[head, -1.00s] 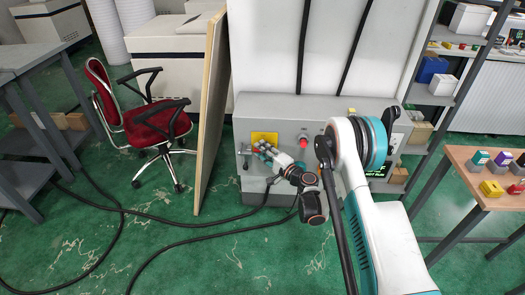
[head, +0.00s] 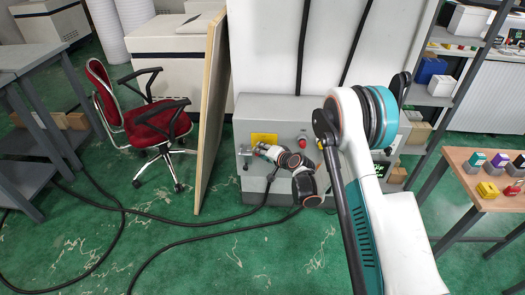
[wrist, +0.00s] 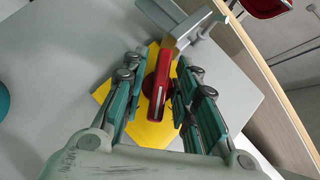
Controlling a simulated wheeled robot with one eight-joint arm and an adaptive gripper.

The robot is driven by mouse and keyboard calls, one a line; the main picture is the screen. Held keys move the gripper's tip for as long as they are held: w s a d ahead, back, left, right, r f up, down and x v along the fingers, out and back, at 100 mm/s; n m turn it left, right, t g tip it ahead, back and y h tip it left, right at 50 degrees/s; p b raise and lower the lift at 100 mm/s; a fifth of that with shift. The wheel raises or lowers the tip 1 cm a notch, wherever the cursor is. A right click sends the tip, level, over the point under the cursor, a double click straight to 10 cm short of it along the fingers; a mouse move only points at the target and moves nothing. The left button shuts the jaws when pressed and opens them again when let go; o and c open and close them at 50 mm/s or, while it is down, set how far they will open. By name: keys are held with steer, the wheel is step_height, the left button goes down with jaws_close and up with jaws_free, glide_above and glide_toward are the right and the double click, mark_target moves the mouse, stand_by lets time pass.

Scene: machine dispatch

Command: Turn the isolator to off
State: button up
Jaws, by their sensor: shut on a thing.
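The isolator is a red handle (wrist: 160,84) on a yellow plate (wrist: 146,128) in the wrist view. In the head view the yellow plate (head: 265,137) is on the left part of the grey cabinet's front, and my gripper hides the handle. My gripper (wrist: 160,90) is shut on the red handle, with one teal-and-grey finger on each side. In the wrist view the handle runs nearly up and down, with its top leaning slightly right. In the head view my gripper (head: 262,150) is at the plate's lower edge.
The grey cabinet (head: 285,112) also carries a red button (head: 302,142) to the right of my wrist. A grey bracket (wrist: 186,28) sticks out close beyond the handle. A wooden panel (head: 208,120) stands left of the cabinet. Black cables (head: 180,218) lie on the floor.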

steer(key=n+g+h, duration=0.1)
steer(key=n+h, duration=0.1)
steer(key=h, duration=0.2)
steer(key=shift+s+a+n, duration=0.1)
steer(key=shift+n, duration=0.2)
steer(key=n+h, duration=0.2)
steer(key=h, duration=0.1)
steer(key=shift+f+h, duration=0.1)
steer(key=shift+h, duration=0.3)
stand_by(0.4)
steer(key=o, duration=0.7)
steer(key=v, duration=1.2)
steer(key=shift+a+r, duration=0.1)
steer(key=shift+r, duration=0.1)
steer(key=shift+w, duration=0.25)
